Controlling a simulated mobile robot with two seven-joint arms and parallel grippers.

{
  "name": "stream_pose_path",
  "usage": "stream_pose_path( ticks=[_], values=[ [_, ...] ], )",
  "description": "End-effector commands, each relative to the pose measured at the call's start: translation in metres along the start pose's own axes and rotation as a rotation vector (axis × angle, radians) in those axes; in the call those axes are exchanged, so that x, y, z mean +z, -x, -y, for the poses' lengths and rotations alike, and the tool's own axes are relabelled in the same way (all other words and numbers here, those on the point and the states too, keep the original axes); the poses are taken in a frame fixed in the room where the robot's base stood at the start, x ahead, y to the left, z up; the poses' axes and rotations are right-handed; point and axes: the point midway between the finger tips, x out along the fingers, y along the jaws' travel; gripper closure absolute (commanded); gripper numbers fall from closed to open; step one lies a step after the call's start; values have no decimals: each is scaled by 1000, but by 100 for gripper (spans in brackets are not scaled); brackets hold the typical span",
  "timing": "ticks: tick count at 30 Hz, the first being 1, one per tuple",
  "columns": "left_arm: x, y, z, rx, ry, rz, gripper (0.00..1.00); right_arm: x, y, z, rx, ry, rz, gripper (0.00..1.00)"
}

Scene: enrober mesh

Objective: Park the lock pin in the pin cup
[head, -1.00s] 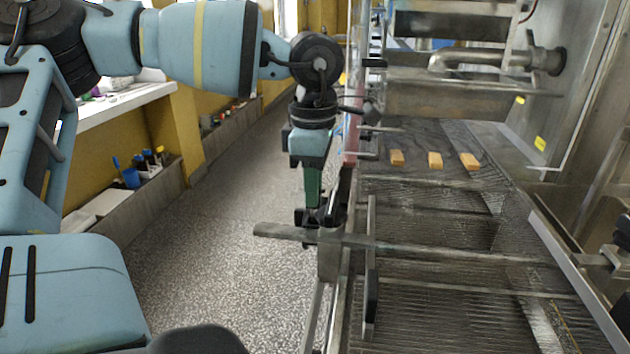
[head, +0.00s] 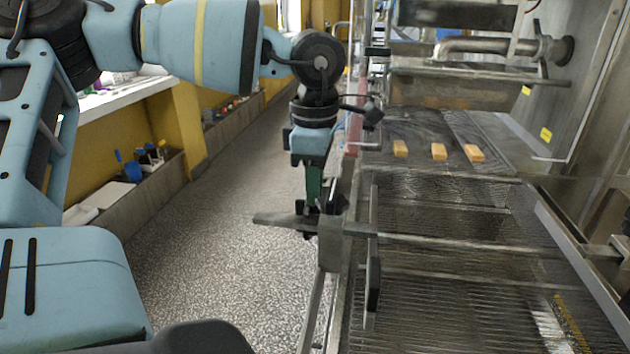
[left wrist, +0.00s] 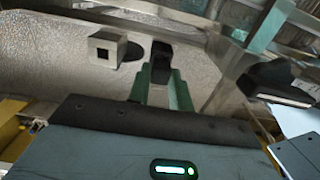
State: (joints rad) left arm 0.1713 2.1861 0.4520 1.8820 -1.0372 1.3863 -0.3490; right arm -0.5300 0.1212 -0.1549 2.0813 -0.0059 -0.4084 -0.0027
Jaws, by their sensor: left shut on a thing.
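My left gripper (head: 324,204) points down at the left side of the machine, beside the bracket end of a flat metal bar. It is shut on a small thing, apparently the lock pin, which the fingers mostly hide. In the left wrist view, the gripper's dark fingertips (left wrist: 161,62) are close together above green finger parts. A grey block with a square dark opening (left wrist: 104,50) shows left of the fingertips there. I cannot tell whether it is the pin cup. I cannot make out the pin cup in the head view. My right gripper is not in view.
The metal bar (head: 283,219) sticks out left over the speckled floor (head: 225,250). The mesh belt (head: 455,310) lies right of the gripper. Several orange-brown pieces (head: 438,151) sit further back. A ledge with bottles and a blue cup (head: 132,170) runs along the left wall.

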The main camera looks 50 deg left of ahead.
Motion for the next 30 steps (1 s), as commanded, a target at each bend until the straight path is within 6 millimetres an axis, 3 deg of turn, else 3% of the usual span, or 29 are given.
stream_pose_path(
  ticks=[26,27,30],
  values=[
    [0,-8,0,0,0,0,100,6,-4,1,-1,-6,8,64],
    [0,-8,0,0,0,0,78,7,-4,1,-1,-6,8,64],
    [0,-8,0,0,0,0,65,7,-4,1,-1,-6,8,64]
  ],
)
